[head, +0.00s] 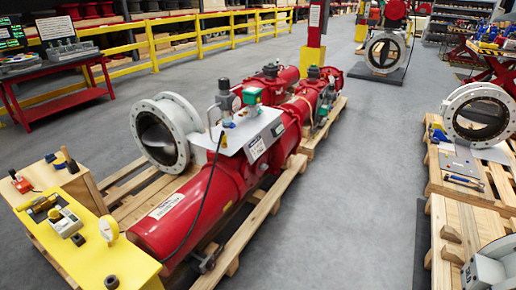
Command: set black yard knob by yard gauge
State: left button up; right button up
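A yellow-topped bench (88,255) is in the lower left of the head view. A round gauge (109,228) with a white face and yellow rim stands upright near its right edge. A small black knob (112,282) sits on the yellow top near the bottom edge of the picture, nearer to me than the gauge and apart from it. I take these to be the yard gauge and the black yard knob. Neither of my grippers is in view.
On the yellow top are a grey box with a yellow button (66,222) and a brass-coloured part (42,203). A wooden box (75,180) stands behind. A large red valve actuator (195,205) on a pallet lies close to the right.

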aim_at(224, 82)
jog(key=i+l+u, duration=0.5)
jog(key=i+l, duration=0.65)
